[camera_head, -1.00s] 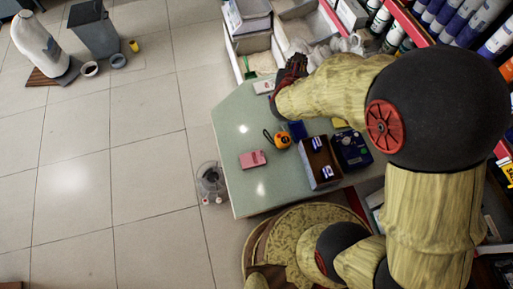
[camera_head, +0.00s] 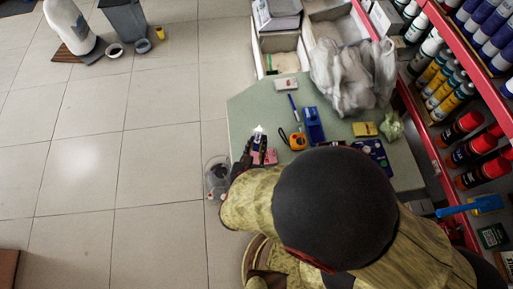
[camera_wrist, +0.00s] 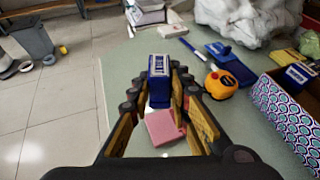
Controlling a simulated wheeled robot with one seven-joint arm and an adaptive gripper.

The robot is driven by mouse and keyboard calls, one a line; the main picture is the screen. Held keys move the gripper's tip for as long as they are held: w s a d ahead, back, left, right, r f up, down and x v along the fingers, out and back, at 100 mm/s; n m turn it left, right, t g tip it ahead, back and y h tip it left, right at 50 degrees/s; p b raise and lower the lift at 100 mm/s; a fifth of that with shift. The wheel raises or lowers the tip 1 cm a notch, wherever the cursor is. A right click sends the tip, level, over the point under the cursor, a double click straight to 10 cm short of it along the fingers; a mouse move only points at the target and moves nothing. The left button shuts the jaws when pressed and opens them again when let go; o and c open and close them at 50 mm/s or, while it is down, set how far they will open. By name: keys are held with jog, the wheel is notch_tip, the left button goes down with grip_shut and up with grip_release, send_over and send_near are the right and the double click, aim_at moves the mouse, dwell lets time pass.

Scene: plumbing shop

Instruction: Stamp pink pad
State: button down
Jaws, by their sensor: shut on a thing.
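My gripper (camera_wrist: 160,88) is shut on a blue and white stamp (camera_wrist: 158,67), held upright between the fingertips. The stamp also shows in the head view (camera_head: 258,133). The pink pad (camera_wrist: 163,128) lies flat on the table below the gripper, seen between the fingers. In the head view, the fingers partly cover the pink pad (camera_head: 267,155). The stamp looks raised and a little beyond the pad; I cannot tell the exact gap. A second stamp (camera_wrist: 299,73) stands in a patterned box (camera_wrist: 287,111) at the right.
The pale green table (camera_head: 255,104) also holds an orange tape measure (camera_wrist: 221,84), a blue pad (camera_wrist: 230,62), a blue marker (camera_wrist: 172,30), a white block (camera_head: 286,85) and a yellow pad (camera_head: 365,129). Plastic bags (camera_head: 350,70) lie at the back. The table's left part is mostly clear.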

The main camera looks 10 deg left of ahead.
aim_at(257, 160)
jog(key=shift+s+f, duration=0.3)
jog(key=shift+s, duration=0.2)
jog(key=shift+f+b, duration=2.5)
jog(key=shift+f, duration=0.35)
jog(key=shift+f+b, duration=0.45)
jog(key=shift+f, duration=0.2)
jog(key=shift+r+p, duration=2.55)
jog(key=shift+r, duration=0.5)
